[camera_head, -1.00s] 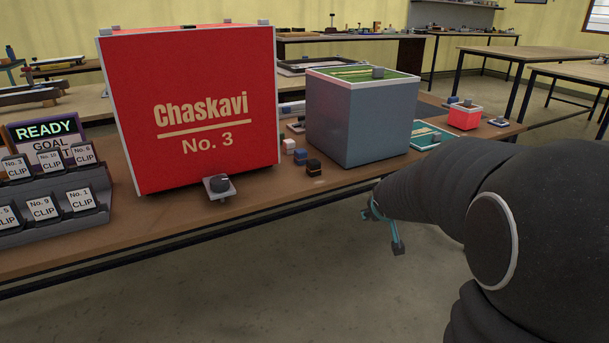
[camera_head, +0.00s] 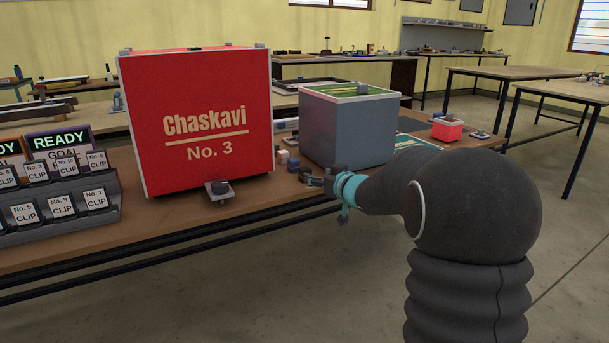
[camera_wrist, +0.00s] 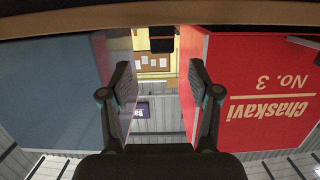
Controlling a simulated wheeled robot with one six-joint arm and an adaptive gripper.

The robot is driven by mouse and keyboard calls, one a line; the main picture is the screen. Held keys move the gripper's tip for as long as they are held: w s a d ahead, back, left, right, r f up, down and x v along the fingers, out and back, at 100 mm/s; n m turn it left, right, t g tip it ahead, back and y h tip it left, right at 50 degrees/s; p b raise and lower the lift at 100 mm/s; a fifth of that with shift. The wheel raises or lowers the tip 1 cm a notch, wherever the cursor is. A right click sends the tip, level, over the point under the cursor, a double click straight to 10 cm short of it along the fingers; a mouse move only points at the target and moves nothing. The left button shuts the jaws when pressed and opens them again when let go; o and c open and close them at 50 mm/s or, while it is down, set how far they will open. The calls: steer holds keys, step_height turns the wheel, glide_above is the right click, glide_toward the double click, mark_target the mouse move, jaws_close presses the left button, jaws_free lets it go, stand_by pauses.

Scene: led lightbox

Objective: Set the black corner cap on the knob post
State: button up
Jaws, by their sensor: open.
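The black corner cap (camera_wrist: 161,40) shows as a small dark block between my fingers in the upside-down wrist view, farther out than the fingertips and not touched by them. In the head view it stands at the front end of a row of small blocks and is partly hidden by my gripper (camera_head: 325,181). My gripper is open and empty at the table's front edge; its two fingers also show apart in the wrist view (camera_wrist: 160,85). A dark round knob on a small pale plate (camera_head: 220,190), seemingly the knob post, stands before the red box.
The red "Chaskavi No. 3" box (camera_head: 195,120) and a grey-blue box (camera_head: 345,130) with a green top flank the row. White (camera_head: 283,157) and blue (camera_head: 293,165) blocks are close behind the cap. A clip rack (camera_head: 60,195) stands left. The floor in front is clear.

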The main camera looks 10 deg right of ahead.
mark_target(305, 168)
steer(key=x, duration=0.8)
steer(key=shift+a+f, duration=0.1)
steer(key=shift+a, duration=0.1)
steer(key=c, duration=1.1)
steer(key=shift+r, duration=0.5)
step_height(305, 168, up, 4)
steer(key=shift+f+p, duration=0.1)
steer(key=shift+p, duration=0.7)
steer(key=s+d+r, duration=0.2)
steer(key=d, duration=0.1)
steer(key=s+d+r, duration=0.2)
steer(key=d, duration=0.1)
steer(key=s+d+r, duration=0.2)
steer(key=d, duration=0.2)
steer(key=shift+r, duration=0.1)
